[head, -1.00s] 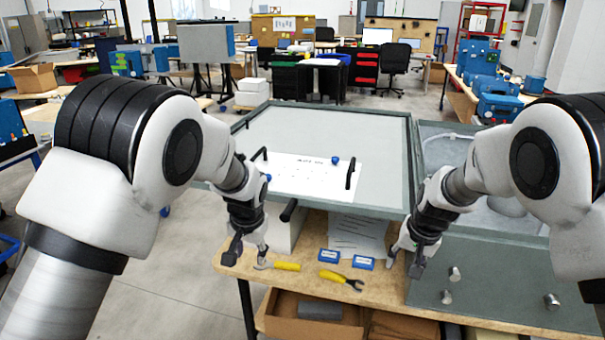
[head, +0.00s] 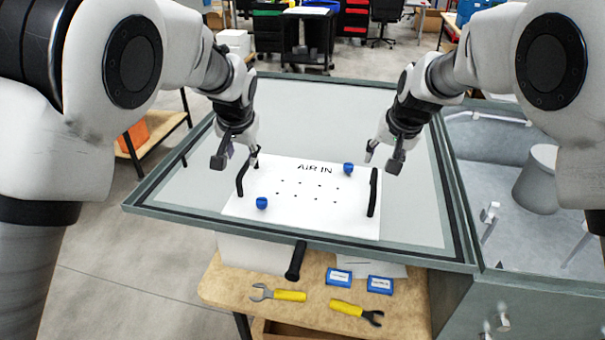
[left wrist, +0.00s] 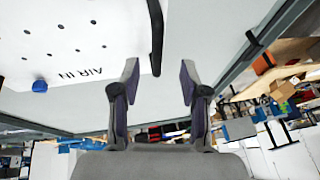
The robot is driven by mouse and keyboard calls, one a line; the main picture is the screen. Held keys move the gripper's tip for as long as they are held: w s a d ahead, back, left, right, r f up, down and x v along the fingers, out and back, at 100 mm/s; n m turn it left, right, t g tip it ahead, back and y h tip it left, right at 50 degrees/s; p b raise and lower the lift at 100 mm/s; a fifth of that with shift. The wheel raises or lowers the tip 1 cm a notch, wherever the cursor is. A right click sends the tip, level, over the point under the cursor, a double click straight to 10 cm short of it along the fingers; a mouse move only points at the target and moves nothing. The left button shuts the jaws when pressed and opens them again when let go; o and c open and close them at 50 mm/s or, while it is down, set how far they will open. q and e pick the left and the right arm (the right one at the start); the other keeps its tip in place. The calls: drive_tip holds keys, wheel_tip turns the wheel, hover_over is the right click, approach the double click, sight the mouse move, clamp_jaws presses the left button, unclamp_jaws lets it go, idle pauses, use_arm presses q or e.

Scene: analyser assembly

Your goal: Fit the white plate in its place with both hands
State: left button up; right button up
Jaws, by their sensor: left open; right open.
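The white plate (head: 300,215) lies on the grey framed panel (head: 290,110), with "AIR IN" printed on it and several small holes. It has a black handle at its left end (head: 240,180) and another at its right end (head: 373,195). Two blue knobs (head: 262,203) (head: 348,169) sit on it. My left gripper (head: 237,157) is open and empty near the left handle. In the left wrist view, that handle (left wrist: 156,40) shows just beyond and between my spread fingers (left wrist: 158,78). My right gripper (head: 383,158) is open and empty near the right handle.
A wooden bench (head: 225,285) below the panel's front edge holds a yellow-handled wrench (head: 290,296), yellow-handled pliers (head: 345,308) and two blue boxes (head: 340,277) (head: 380,285). A grey open-topped compartment (head: 490,180) adjoins on the right.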

sight(243, 169)
use_arm(q)
drive_tip(key=x, duration=0.5)
drive_tip(key=shift+s+f, duration=0.15)
drive_tip(key=shift+f, duration=0.25)
use_arm(e)
drive_tip(key=x, duration=0.5)
drive_tip(key=shift+s+f, duration=0.15)
drive_tip(key=shift+f, duration=0.3)
use_arm(q)
drive_tip(key=shift+f, duration=0.45)
use_arm(e)
drive_tip(key=shift+f, duration=0.45)
use_arm(q)
clamp_jaws()
use_arm(e)
clamp_jaws()
